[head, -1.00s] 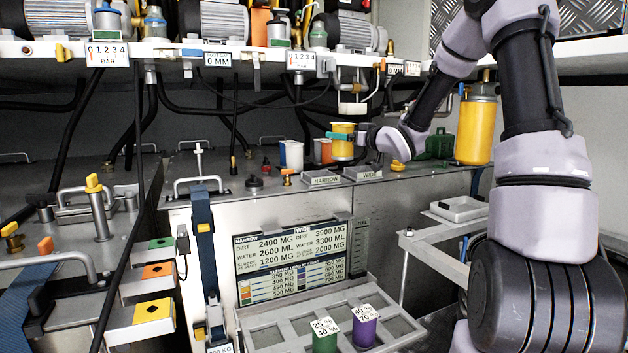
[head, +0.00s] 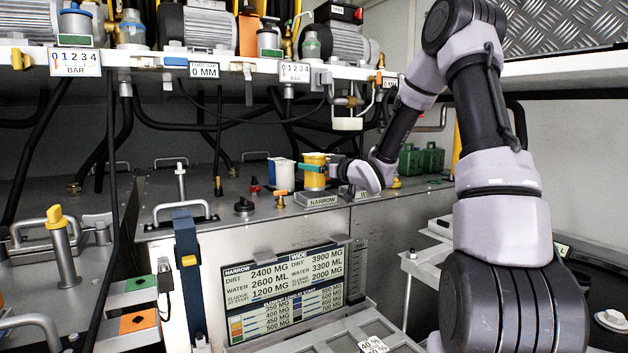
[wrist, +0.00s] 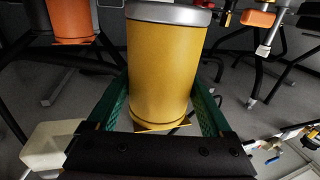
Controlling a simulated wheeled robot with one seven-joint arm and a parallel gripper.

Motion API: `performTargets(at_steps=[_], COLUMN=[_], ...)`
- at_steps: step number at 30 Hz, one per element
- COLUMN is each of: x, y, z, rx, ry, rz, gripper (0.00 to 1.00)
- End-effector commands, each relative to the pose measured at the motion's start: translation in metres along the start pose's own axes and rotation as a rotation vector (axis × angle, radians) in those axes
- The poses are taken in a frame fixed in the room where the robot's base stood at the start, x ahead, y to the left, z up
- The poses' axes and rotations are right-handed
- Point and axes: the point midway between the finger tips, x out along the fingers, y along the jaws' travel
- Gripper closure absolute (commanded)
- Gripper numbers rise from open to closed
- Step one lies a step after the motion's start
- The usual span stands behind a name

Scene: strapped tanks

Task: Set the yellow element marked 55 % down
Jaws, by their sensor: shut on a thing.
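The yellow element (head: 314,178) is a yellow cylinder with a grey rim in the wrist view (wrist: 160,70). My gripper (head: 316,168) has its green fingers shut on its sides. In the head view they are over the metal tank top, behind the NARROW plate (head: 318,199). I cannot tell whether the element touches a surface or hangs just above it. No 55 % mark can be read. An orange element (wrist: 70,20) shows at the upper left of the wrist view.
A tray (head: 335,340) with a labelled element (head: 373,345) is at the bottom edge. An orange-handled tap (head: 281,196) and a black knob (head: 243,206) stand on the tank top. Green boxes (head: 421,160) are to the right. A shelf with motors and hoses hangs above.

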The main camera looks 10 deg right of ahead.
Motion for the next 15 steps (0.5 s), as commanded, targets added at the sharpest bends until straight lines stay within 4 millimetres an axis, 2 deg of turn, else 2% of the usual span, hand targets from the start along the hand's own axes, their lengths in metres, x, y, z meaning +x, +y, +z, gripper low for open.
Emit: performTargets(at_steps=[9,15], x=[0.000,0.000], y=[-0.001,-0.001], z=[0.036,0.036], rx=[0.001,-0.001], ry=[0.000,0.001], rz=[-0.002,-0.001], gripper=[1.00,1.00])
